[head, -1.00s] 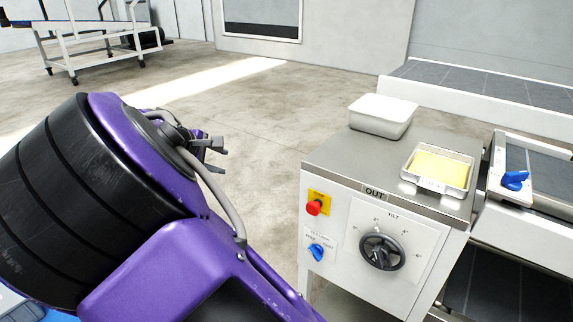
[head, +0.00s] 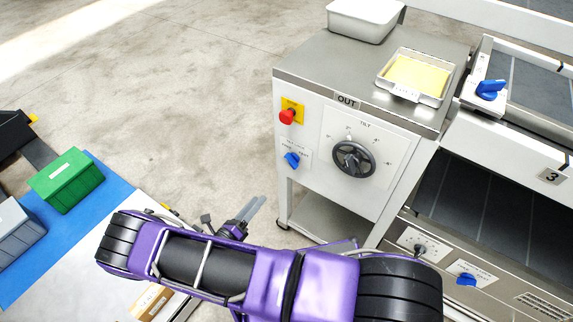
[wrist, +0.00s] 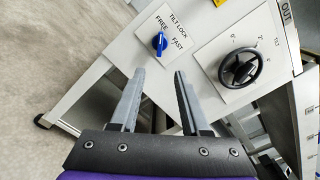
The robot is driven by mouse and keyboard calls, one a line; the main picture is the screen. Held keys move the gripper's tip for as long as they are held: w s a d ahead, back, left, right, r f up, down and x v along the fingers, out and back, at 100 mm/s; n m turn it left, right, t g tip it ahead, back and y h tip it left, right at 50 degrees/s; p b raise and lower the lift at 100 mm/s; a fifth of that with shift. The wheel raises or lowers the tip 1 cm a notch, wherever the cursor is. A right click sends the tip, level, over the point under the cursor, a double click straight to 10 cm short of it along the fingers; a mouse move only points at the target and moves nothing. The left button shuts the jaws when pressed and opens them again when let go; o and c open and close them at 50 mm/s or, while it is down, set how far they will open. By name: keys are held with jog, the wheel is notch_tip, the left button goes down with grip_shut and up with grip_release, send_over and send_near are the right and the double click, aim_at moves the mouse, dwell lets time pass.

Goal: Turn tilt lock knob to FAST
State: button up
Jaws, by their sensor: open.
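The tilt lock knob (head: 291,160) is a small blue knob on the white front panel of the cabinet, below the red button. It also shows in the wrist view (wrist: 160,42), on a plate marked TILT LOCK with FREE on its left and FAST on its right. Which word the knob points at is hard to tell. My gripper (wrist: 159,75) is open and empty, with its two grey fingers pointing toward the panel. The knob shows beyond the gap between the fingertips, apart from them. In the head view my gripper (head: 256,208) is low and left of the cabinet.
A black tilt handwheel (head: 354,160) is right of the knob. A red stop button (head: 288,117) on a yellow plate is above it. A tray of yellow material (head: 416,76) and a white bin (head: 362,20) stand on the steel top. A green box (head: 66,180) is at left.

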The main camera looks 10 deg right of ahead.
aim_at(289, 163)
jog(key=p+x, duration=0.1)
jog(key=x, duration=1.6)
jog(key=shift+w+d, duration=0.1)
jog(key=shift+w, duration=0.05)
grip_shut()
